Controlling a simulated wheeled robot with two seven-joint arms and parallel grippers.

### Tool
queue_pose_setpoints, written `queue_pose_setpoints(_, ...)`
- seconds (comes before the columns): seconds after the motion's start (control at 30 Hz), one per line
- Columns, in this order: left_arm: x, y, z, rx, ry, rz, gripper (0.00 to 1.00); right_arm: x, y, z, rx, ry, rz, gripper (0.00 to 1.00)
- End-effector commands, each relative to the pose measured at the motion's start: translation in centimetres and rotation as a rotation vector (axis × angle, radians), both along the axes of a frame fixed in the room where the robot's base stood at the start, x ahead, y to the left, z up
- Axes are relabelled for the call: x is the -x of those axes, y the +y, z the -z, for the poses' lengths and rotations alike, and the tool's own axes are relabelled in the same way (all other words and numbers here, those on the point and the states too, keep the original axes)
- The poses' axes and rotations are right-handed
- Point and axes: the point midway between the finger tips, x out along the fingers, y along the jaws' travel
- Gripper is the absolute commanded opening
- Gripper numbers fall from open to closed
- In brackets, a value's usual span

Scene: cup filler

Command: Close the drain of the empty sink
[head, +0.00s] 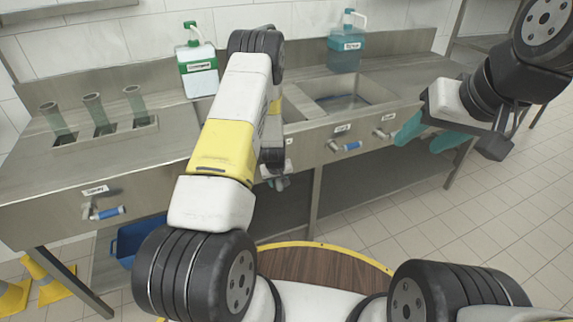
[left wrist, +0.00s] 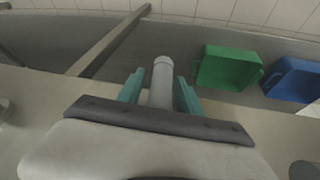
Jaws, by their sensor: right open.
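The metal sink unit has a right basin (head: 345,100) with darker, bluish contents. Another basin is mostly hidden behind my left arm. Several valves with labels sit on the front panel, including blue-handled valves (head: 347,147) and (head: 105,212). My left gripper (head: 276,183) is low at the front panel, mostly hidden by its own arm. In the left wrist view its two teal fingers (left wrist: 160,92) stand apart, one on each side of a grey pipe end (left wrist: 162,75), with a small gap. The valve handle there is hidden. My right gripper (head: 428,138) is open and empty, right of the sink front.
A green-labelled bottle (head: 198,75) and a blue bottle (head: 345,50) stand at the back of the counter. Several glass tubes (head: 97,112) stand in a holder at left. Green (left wrist: 228,68) and blue (left wrist: 294,80) bins lie below. The right floor is clear.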

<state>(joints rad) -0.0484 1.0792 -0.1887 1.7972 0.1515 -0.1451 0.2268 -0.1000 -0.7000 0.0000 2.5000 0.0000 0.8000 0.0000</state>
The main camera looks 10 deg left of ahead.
Motion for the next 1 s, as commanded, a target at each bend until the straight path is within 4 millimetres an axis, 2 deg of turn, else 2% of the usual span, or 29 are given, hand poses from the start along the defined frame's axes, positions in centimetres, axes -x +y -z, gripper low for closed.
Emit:
queue_pose_setpoints(0.03, 0.00, 0.00, -0.01, 0.000, 0.000, 0.000, 0.30, 0.00, 0.00, 0.00, 0.000, 0.000, 0.000, 0.50)
queue_pose_setpoints(0.2, 0.02, 0.00, -0.01, 0.000, 0.000, 0.000, 0.00, 0.00, 0.00, 0.00, 0.000, 0.000, 0.000, 0.50)
queue_pose_setpoints(1.0, 0.03, -0.02, -0.04, 0.000, 0.001, 0.000, 0.00, 0.00, 0.00, 0.00, 0.000, 0.000, 0.000, 0.50)
